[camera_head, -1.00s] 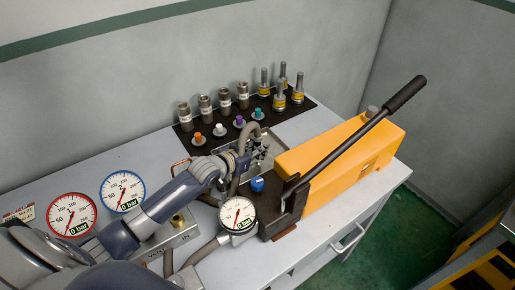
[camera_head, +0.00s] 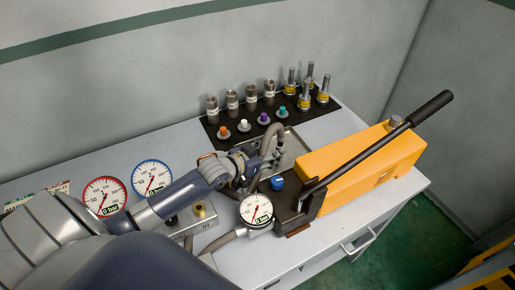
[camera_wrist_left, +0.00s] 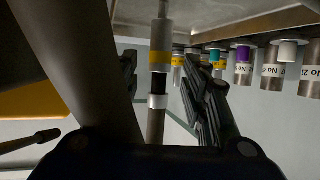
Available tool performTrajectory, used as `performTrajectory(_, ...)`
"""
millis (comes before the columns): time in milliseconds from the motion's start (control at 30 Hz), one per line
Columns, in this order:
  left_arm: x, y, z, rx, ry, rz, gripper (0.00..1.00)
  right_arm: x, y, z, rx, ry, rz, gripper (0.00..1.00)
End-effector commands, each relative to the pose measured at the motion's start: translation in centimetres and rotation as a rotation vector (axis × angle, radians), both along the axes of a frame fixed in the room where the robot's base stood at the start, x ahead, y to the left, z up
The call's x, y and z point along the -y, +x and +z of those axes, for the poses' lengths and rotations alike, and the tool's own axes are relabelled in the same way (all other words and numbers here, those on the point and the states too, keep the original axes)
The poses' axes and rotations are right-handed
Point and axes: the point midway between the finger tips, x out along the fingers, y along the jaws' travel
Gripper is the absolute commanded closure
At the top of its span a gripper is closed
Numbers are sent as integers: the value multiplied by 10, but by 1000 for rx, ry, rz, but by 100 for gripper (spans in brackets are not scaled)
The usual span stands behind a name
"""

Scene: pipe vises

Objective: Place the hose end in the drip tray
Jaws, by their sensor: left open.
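The drip tray (camera_head: 297,147) is a shallow grey metal tray on the bench, left of the yellow hand pump. A grey hose (camera_head: 276,132) arches up at its left side. My left gripper (camera_head: 266,156) is beside the hose over the tray's left part, partly hidden by its own wrist. In the left wrist view, which is upside down, my left gripper (camera_wrist_left: 168,88) is open. My right gripper is not in view.
The yellow pump (camera_head: 350,165) with its long black lever (camera_head: 385,140) stands right of the tray. A black rack (camera_head: 215,128) with fittings and plugs lies behind. A gauge (camera_head: 256,209) and blue knob (camera_head: 277,183) are in front.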

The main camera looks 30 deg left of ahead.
Motion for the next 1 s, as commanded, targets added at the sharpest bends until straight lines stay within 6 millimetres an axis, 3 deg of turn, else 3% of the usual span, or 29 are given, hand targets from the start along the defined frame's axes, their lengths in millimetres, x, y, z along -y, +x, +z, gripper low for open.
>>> performTrajectory(33,-2,-9,10,-4,0,0,58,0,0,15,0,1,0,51)
performTrajectory(100,-4,-19,14,-3,-1,-1,58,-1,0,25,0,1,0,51)
performTrajectory(400,-12,-54,26,-2,0,0,58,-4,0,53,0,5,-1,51)
performTrajectory(1000,-14,-62,27,1,0,0,58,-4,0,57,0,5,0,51)
